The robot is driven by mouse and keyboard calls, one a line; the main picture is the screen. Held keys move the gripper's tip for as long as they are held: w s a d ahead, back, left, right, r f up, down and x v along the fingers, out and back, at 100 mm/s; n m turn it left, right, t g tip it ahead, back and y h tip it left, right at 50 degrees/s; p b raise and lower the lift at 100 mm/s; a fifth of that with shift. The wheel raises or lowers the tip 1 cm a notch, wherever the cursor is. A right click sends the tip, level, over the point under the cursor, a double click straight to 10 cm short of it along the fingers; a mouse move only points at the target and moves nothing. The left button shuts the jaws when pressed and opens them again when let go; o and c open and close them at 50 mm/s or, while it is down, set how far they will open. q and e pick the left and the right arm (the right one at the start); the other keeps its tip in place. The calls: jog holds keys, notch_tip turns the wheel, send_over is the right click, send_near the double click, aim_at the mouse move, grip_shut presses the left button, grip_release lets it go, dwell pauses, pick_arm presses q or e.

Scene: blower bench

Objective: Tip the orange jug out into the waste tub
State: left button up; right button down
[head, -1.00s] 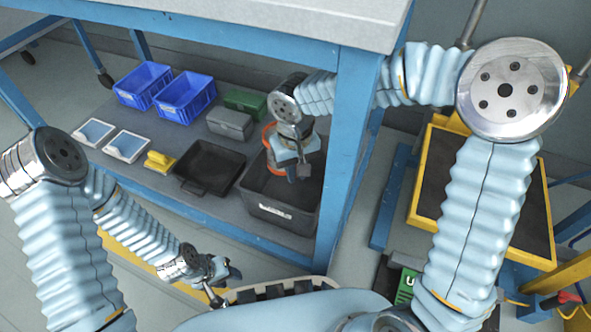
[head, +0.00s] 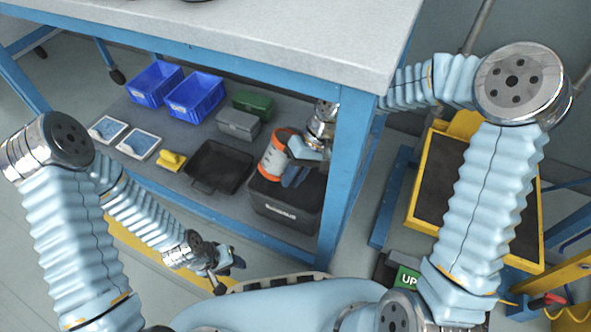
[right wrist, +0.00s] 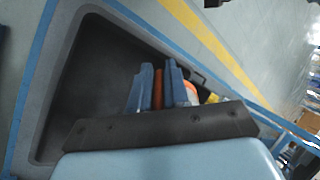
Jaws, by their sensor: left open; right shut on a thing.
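The orange jug (head: 272,158), pale in the middle with orange bands, is at the left end of the waste tub, leaning in the head view. My right gripper (head: 293,176) is shut on its right side; an orange strip of the jug (right wrist: 158,90) shows between the blue fingers (right wrist: 157,85) in the right wrist view. The waste tub (head: 285,216) is a dark box with a white label on the lower shelf; its dark inside fills the left of the right wrist view (right wrist: 95,80). Whether anything pours is not visible. My left gripper (head: 232,262) is open and empty, before the shelf.
Grey (head: 237,123) and green (head: 253,104) boxes and blue crates (head: 194,97) are behind. A blue bench leg (head: 346,180) stands close right of the tub.

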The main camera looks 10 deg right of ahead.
jog(key=shift+a+r+g+y+p, duration=0.1)
jog(key=shift+r+g+y+p, duration=0.15)
jog(key=shift+y, duration=0.35)
jog(key=shift+r+g+y+p, duration=0.15)
jog(key=shift+y+p, duration=0.1)
jog(key=shift+y, duration=0.35)
jog(key=shift+r+g+y, duration=0.25)
jog(key=shift+g+y, duration=0.05)
jog(key=shift+y, duration=0.6)
jog(key=y, duration=0.1)
jog(key=g+y, duration=0.1)
jog(key=y, duration=0.1)
jog(key=shift+r, duration=0.35)
jog(key=y, duration=0.1)
jog(key=g+y, duration=0.1)
jog(key=shift+d+r+y, duration=0.2)
jog(key=shift+r+y, duration=0.1)
jog(key=shift+y, duration=0.1)
jog(key=shift+w+d+r+g+y+b, duration=0.1)
jog(key=shift+d+r+g+y+b, duration=0.15)
jog(key=shift+r+y+b, duration=0.4)
jog(key=shift+f, duration=0.25)
jog(key=shift+a, duration=0.1)
dwell(0.8)
